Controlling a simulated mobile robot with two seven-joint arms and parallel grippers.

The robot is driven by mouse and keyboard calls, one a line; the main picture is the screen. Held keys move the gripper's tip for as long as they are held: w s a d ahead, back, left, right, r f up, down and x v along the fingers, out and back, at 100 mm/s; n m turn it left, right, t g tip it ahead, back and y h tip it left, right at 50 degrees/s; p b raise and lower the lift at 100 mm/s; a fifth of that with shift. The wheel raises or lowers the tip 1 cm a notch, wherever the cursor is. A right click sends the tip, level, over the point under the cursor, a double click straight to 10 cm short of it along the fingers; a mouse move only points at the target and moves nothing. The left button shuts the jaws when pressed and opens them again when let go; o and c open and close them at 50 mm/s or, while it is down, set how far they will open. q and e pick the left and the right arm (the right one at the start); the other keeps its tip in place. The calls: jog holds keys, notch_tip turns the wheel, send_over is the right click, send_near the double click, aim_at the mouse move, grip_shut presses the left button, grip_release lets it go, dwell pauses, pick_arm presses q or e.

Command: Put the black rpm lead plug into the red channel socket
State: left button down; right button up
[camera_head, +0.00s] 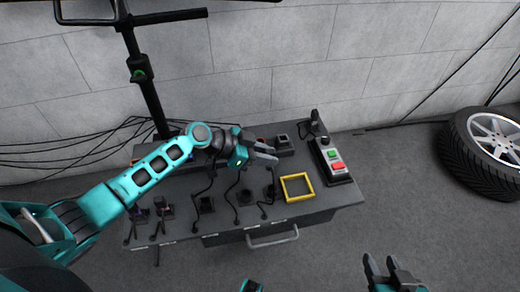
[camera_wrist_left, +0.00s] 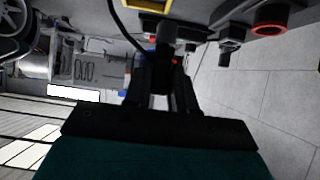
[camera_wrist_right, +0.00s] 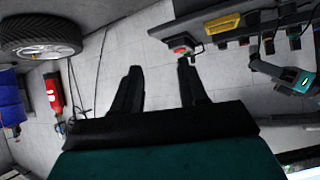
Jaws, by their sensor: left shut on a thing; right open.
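My left gripper (camera_head: 265,154) is above the back part of the grey bench. In the left wrist view its fingers (camera_wrist_left: 163,88) are shut on a dark plug (camera_wrist_left: 165,50) with a small red mark, and a black cable curves up beside it. I take this as the black rpm lead plug; its tip is hard to make out. A black socket with a red ring (camera_wrist_left: 270,28) stands at the upper right of that view, apart from the held plug. My right gripper (camera_head: 392,272) is open and empty, off the bench's front right; its spread fingers show in the right wrist view (camera_wrist_right: 158,90).
The bench (camera_head: 335,200) carries a yellow frame (camera_head: 297,187), a control box with green and red buttons (camera_head: 332,158), and several dark plugs and holders with cables. Grey fittings (camera_wrist_left: 230,45) stand between the plug and red-ringed socket.

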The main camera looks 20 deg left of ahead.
pick_arm(q)
jog(key=shift+w+a+b, duration=1.05)
jog(key=shift+w+b, duration=0.05)
jog(key=shift+w, duration=0.45)
jog(key=shift+w+a+b, duration=1.05)
jog(key=shift+w+b, duration=0.1)
jog(key=shift+w, duration=0.4)
jog(key=shift+w+a+b, duration=1.05)
jog(key=shift+w+b, duration=0.05)
jog(key=shift+w, duration=0.45)
jog(key=shift+w+a, duration=0.25)
jog(key=shift+w, duration=0.1)
pick_arm(e)
jog(key=shift+y, duration=0.3)
jog(key=f, duration=0.1)
jog(key=a+f, duration=0.1)
jog(key=f, duration=0.1)
jog(key=shift+w+a+f, duration=0.3)
jog(key=shift+a, duration=0.05)
pick_arm(q)
jog(key=shift+s+f, duration=0.1)
jog(key=shift+f, duration=0.35)
jog(key=shift+f, duration=0.2)
pick_arm(e)
jog(key=shift+w+r, duration=0.1)
jog(key=shift+w, duration=0.05)
